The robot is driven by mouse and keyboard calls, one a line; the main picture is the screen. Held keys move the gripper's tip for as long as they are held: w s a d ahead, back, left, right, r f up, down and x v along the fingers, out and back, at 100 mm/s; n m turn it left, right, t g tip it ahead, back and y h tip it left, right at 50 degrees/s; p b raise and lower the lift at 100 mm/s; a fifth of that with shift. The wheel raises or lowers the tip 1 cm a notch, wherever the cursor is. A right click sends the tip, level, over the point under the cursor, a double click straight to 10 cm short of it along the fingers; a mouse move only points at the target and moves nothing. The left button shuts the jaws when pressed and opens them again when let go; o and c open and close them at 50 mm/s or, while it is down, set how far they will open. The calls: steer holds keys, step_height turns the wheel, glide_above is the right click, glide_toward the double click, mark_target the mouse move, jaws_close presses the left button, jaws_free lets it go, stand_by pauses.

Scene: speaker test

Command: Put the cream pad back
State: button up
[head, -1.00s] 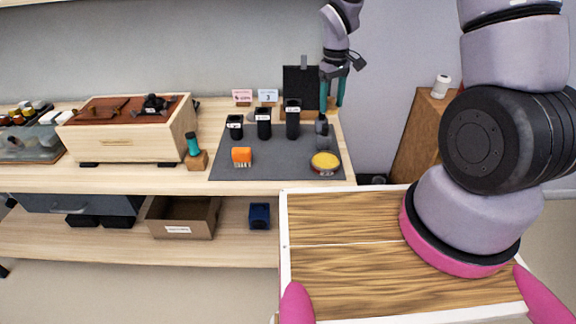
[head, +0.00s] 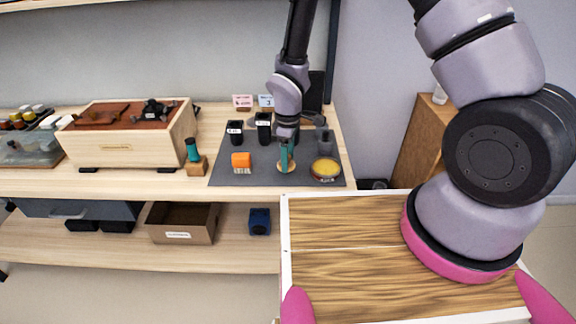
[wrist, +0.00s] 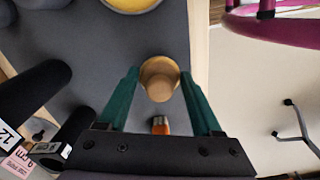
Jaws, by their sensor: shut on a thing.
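The cream pad (head: 286,168) is a small round tan piece at the lower end of my gripper (head: 286,155), over the dark grey mat (head: 226,177). In the wrist view the pad (wrist: 160,78) sits between the teal fingertips of my gripper (wrist: 160,80), which is shut on it. I cannot tell whether the pad touches the mat.
Black labelled cups (head: 264,128) stand behind on the mat, partly hidden by my arm. A teal-handled tool on a wooden block (head: 196,160) and a wooden chest (head: 140,140) are to the left. A small grey object (head: 323,141) is at the mat's right.

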steer(key=shift+f, duration=1.45)
steer(key=shift+f, duration=0.1)
steer(key=o, duration=1.4)
steer(key=shift+o, duration=0.2)
step_height(320, 180, up, 12)
steer(key=shift+r, duration=0.15)
